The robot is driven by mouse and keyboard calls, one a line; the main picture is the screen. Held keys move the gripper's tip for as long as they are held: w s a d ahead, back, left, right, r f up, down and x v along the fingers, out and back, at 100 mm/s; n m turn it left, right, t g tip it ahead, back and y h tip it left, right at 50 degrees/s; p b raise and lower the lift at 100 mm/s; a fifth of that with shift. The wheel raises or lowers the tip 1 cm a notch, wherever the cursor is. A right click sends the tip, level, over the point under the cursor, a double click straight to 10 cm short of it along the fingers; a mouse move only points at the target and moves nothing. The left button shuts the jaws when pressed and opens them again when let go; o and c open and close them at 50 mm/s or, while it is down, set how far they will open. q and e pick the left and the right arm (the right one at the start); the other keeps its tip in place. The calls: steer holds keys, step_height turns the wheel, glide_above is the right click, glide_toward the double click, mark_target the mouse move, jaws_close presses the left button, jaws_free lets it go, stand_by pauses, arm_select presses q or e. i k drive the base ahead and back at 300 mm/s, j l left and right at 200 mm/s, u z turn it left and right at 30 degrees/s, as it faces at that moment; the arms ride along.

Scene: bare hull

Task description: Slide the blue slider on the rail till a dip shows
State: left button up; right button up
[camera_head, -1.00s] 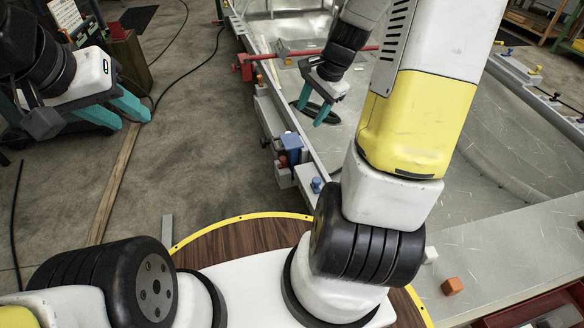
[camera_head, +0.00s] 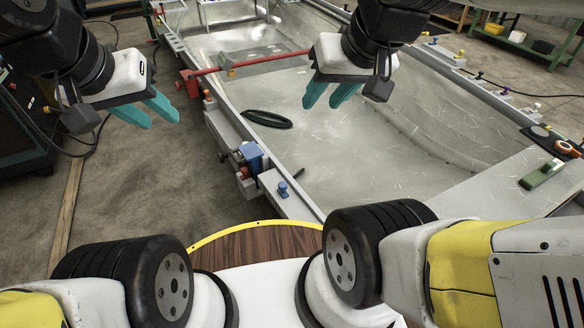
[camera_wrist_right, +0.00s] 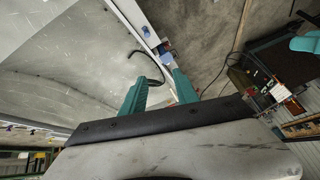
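The blue slider (camera_head: 253,157) appears as a blue block on the narrow grey rail (camera_head: 226,126) along the hull's near side, with a red part (camera_head: 243,173) beside it. No dip can be made out. My right gripper (camera_head: 322,106) is open and empty above the hull, to the right of and beyond the slider. In the right wrist view its two teal fingers (camera_wrist_right: 159,75) stand apart with nothing between them. The slider shows there small (camera_wrist_right: 168,58), past the fingertips. My left gripper (camera_head: 161,122) is open and empty over the floor, left of the rail.
A blue knob (camera_head: 282,188) stands on a grey block at the rail's near end. A red bar (camera_head: 250,64) crosses the hull. A black ring (camera_head: 268,119) lies inside the hull. A green block (camera_head: 541,174) and an orange ring (camera_head: 567,148) are on the right ledge.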

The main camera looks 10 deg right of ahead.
mark_target(282, 186)
steer(key=k+j+z, duration=0.1)
steer(key=j+z, duration=0.25)
steer(key=k+j+z, duration=0.1)
steer(key=j+z, duration=0.2)
steer(key=k+j+z, duration=0.15)
steer(key=z, duration=0.2)
steer(key=k+j, duration=0.4)
steer(key=j, duration=0.25)
steer(key=i+j+u, duration=0.25)
steer(key=k+j, duration=0.1)
